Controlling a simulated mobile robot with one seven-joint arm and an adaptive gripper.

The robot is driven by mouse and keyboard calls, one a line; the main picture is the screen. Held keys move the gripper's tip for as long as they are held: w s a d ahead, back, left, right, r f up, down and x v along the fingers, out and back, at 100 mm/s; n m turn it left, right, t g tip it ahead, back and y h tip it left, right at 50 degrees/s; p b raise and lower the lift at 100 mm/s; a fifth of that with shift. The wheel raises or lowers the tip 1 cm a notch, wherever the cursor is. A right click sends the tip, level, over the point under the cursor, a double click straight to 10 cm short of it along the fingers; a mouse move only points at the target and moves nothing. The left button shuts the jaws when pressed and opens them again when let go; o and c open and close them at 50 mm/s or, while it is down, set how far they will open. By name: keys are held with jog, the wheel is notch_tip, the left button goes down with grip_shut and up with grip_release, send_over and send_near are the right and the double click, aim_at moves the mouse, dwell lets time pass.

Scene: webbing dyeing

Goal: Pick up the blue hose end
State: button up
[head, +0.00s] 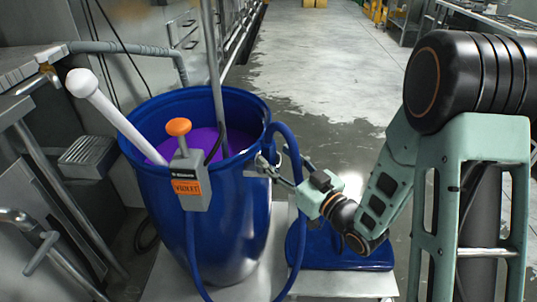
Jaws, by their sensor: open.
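A blue hose (296,165) rises along the right side of the blue barrel (235,225) and bends over near the rim. Its end appears to lie by the rim, close to my fingers, but it is small and blue against blue, so I cannot make it out clearly. My gripper (268,167) is at the barrel's upper right side, with its fingers open and pointing left toward the hose bend. I cannot tell whether the fingers touch the hose or the barrel.
The barrel holds purple liquid (198,140), a white paddle (115,115) and a grey pipe (214,70). A grey box with an orange knob (179,127) hangs on its front. A blue lid-like object (335,250) lies right of it.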

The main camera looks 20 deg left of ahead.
aim_at(273, 150)
jog(key=x, duration=0.5)
jog(key=shift+w+r, duration=0.3)
jog(key=shift+r, duration=0.05)
grip_shut()
